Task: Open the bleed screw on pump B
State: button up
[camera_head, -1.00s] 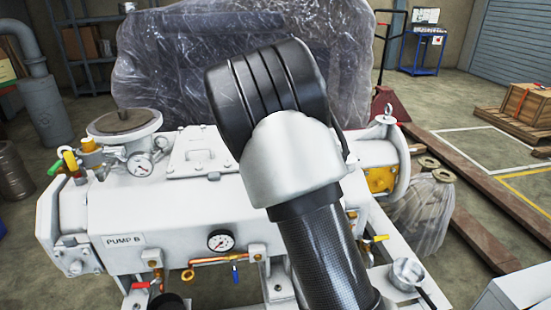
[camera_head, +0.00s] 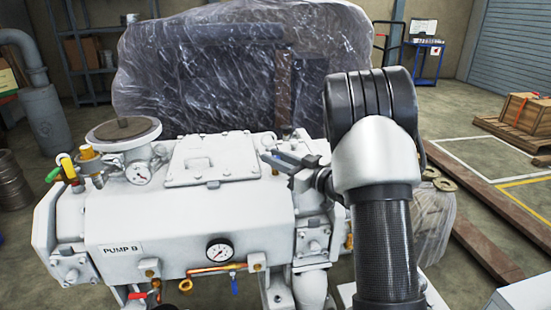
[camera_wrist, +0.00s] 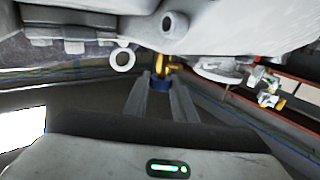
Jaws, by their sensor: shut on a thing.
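Pump B, a large white machine (camera_head: 190,228) with a "PUMP B" label, fills the left and middle of the head view. My gripper (camera_head: 272,157) is by the right part of its top, to the right of the bolted cover plate (camera_head: 212,160). A small brass part (camera_head: 275,171) shows just under the fingertips. In the wrist view my gripper (camera_wrist: 160,90) is shut on a blue piece (camera_wrist: 161,83) with a brass fitting (camera_wrist: 162,64) against it. Whether this is the bleed screw I cannot tell.
A round gauge (camera_head: 219,250) and a blue-handled valve (camera_head: 234,284) are on the pump's front. Red, yellow and green handles (camera_head: 66,168) sit at its left end. A plastic-wrapped machine (camera_head: 215,70) stands behind. Wooden beams (camera_head: 490,237) lie at right.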

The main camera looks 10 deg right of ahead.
jog(key=shift+r, duration=0.1)
dwell(0.3)
jog(key=o, duration=1)
jog(key=shift+o, duration=0.2)
jog(key=p+v, duration=0.2)
jog(key=v, duration=1.5)
jog(key=shift+d+p, duration=0.25)
jog(key=shift+p, duration=0.15)
